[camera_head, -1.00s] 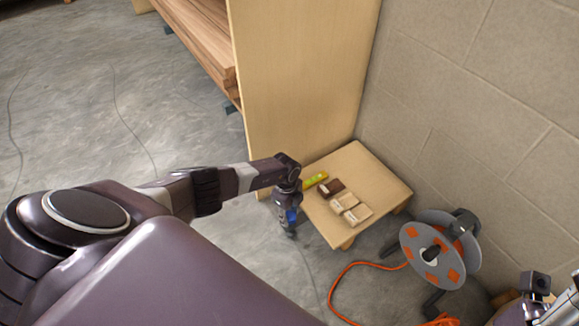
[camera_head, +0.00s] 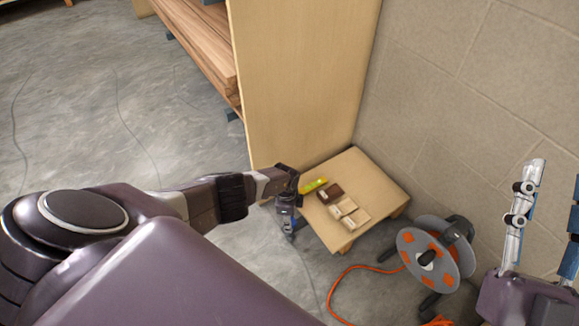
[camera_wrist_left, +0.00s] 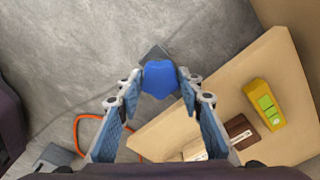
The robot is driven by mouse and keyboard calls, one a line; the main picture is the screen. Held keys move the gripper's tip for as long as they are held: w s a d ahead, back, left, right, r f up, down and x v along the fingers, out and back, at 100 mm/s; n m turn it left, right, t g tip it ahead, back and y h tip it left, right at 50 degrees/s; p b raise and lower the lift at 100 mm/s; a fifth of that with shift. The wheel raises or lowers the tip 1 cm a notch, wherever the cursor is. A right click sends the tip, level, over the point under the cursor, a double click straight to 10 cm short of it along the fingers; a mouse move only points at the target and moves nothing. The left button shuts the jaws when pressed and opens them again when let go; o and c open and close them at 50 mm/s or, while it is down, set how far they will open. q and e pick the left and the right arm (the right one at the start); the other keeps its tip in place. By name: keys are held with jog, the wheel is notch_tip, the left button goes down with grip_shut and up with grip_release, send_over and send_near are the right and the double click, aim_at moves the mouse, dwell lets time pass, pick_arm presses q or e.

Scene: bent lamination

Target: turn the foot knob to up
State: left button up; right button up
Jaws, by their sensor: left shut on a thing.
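A blue foot knob (camera_wrist_left: 160,79) sits between the fingertips of my left gripper (camera_wrist_left: 160,82) in the left wrist view. The fingers touch it on both sides, and a small grey plate (camera_wrist_left: 152,50) shows just beyond it near the floor. In the head view my left gripper (camera_head: 287,226) points down beside the panel's lower corner, at the low board's left edge. The knob's marking and its turn position cannot be read. My right gripper (camera_head: 556,182) stands at the right edge of the head view, fingers apart and empty, partly cut off.
A low wooden board (camera_head: 385,188) carries a yellow-green level (camera_head: 313,185), a brown block (camera_head: 330,193) and pale blocks (camera_head: 354,217). A tall wooden panel (camera_head: 300,80) stands behind. A cable reel (camera_head: 409,246) with orange cord lies right. The floor at left is open.

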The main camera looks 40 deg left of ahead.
pick_arm(q)
jog(key=shift+a, duration=0.1)
dwell(0.3)
jog(key=o, duration=1.2)
jog(key=shift+c, duration=0.2)
jog(key=shift+r, duration=0.15)
jog(key=shift+w+r, duration=0.15)
jog(key=shift+r, duration=0.5)
jog(key=shift+s+r, duration=0.25)
jog(key=shift+r, duration=0.6)
notch_tip(320, 180, up, 9)
jog(key=shift+s+a+f, duration=0.15)
jog(key=shift+a, duration=0.05)
